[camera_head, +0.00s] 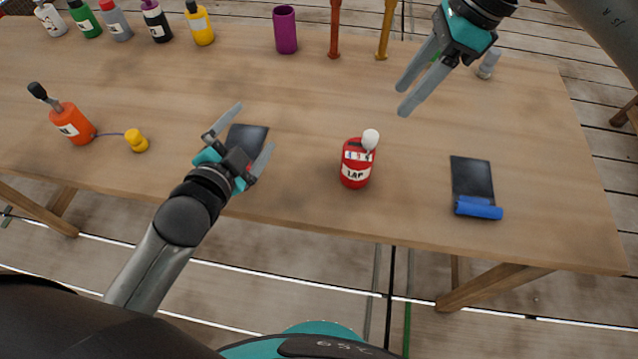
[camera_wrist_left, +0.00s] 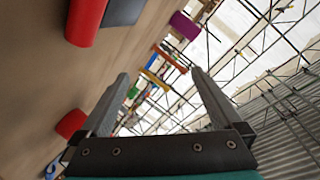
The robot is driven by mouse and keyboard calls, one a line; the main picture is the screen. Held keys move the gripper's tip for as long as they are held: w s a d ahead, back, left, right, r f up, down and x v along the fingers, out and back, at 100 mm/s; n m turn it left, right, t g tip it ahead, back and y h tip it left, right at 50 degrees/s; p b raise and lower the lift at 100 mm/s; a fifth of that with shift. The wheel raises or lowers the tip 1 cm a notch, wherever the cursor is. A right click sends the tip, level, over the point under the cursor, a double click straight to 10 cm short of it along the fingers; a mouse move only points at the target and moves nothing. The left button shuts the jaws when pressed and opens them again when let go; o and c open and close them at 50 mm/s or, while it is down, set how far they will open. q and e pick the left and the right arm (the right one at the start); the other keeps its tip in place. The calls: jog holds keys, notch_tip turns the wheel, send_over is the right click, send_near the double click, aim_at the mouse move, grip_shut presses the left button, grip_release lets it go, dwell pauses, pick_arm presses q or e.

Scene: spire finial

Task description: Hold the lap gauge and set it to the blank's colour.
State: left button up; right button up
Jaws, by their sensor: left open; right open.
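The lap gauge (camera_head: 354,168) is a red, rounded body with a white "LAP" label and a white knob (camera_head: 370,138). It stands upright near the table's front edge. Its small marks are too small to read. My left gripper (camera_head: 252,130) is open and empty, left of the gauge and over a dark plate. It also shows open in the left wrist view (camera_wrist_left: 160,75). My right gripper (camera_head: 404,98) is open and empty, above the table, behind and right of the gauge. I cannot tell surely which thing is the blank; a purple cylinder (camera_head: 285,30) stands at the back.
A dark plate with a blue roller (camera_head: 478,208) lies right. Another dark plate (camera_head: 250,135) lies under my left gripper, with a red roller (camera_wrist_left: 87,20). An orange bottle (camera_head: 72,124) and yellow cap (camera_head: 137,141) are left. Several bottles (camera_head: 200,24) and posts (camera_head: 334,30) line the back.

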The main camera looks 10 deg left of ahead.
aim_at(365, 156)
pick_arm(q)
jog(key=s+d+n+g+h, duration=0.1)
jog(key=s+d+n, duration=0.1)
jog(key=s+d, duration=0.1)
jog(key=s+d+n+h, duration=0.1)
jog(key=s+d+h, duration=0.1)
jog(key=d, duration=0.4)
jog(key=s+d+n+g+h, duration=0.1)
jog(key=s+d+n+h, duration=0.1)
jog(key=s+d, duration=0.2)
jog(key=shift+s+d+n+g, duration=0.15)
jog(key=shift+d+n+g, duration=0.15)
jog(key=shift+d, duration=0.4)
jog(key=x, duration=1.5)
jog(key=shift+f, duration=0.1)
jog(key=shift+c, duration=0.4)
